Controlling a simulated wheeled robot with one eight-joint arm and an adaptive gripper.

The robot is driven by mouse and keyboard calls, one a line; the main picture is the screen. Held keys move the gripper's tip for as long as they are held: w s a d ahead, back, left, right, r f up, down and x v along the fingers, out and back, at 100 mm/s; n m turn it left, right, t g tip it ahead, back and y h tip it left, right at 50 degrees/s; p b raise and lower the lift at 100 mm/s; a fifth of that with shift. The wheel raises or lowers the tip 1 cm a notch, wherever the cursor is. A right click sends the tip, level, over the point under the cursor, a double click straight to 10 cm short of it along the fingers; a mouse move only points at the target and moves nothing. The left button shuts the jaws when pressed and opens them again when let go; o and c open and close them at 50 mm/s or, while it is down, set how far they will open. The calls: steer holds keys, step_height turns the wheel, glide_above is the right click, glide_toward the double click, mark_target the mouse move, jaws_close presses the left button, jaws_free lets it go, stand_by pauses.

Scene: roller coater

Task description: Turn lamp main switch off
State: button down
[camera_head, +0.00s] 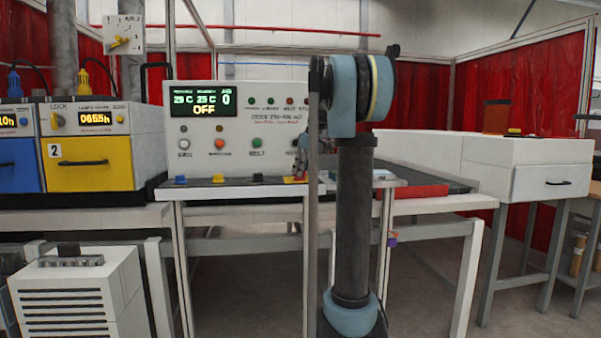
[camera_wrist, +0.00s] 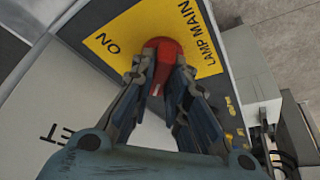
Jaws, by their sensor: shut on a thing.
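The lamp main switch is a red knob (camera_wrist: 164,48) on a yellow plate (camera_wrist: 130,35) marked "ON" and "LAMP MAIN" in the wrist view. My gripper (camera_wrist: 162,68) is shut on the red knob, one finger on each side of it. The fingers hide part of the knob and the plate. In the head view the yellow plate (camera_head: 291,180) shows at the front edge of the machine, right of the green button. There my gripper is mostly hidden beside my arm.
The white control panel (camera_head: 207,147) has a display reading "OFF" and several buttons. A yellow box (camera_head: 88,166) and a blue box stand at the left. A white drawer unit (camera_head: 536,182) is at the right. My arm blocks part of the machine.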

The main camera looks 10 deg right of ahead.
steer(key=c, duration=1.6)
jaws_free()
steer(key=shift+o, duration=0.2)
steer(key=v, duration=1.1)
steer(key=shift+r, duration=0.4)
steer(key=s+a+f+m+h, duration=0.1)
steer(key=s+a+f+m, duration=0.1)
steer(key=s+f, duration=0.8)
steer(key=s+a+f+m+h, duration=0.1)
steer(key=s+a+f+m, duration=0.1)
steer(key=s+f, duration=0.75)
steer(key=s+f+m+g+h, duration=0.1)
steer(key=s+f+m, duration=0.4)
steer(key=s+f, duration=1.6)
steer(key=shift+s+d+f, duration=0.4)
steer(key=shift+d+f, duration=0.05)
steer(key=shift+f, duration=0.35)
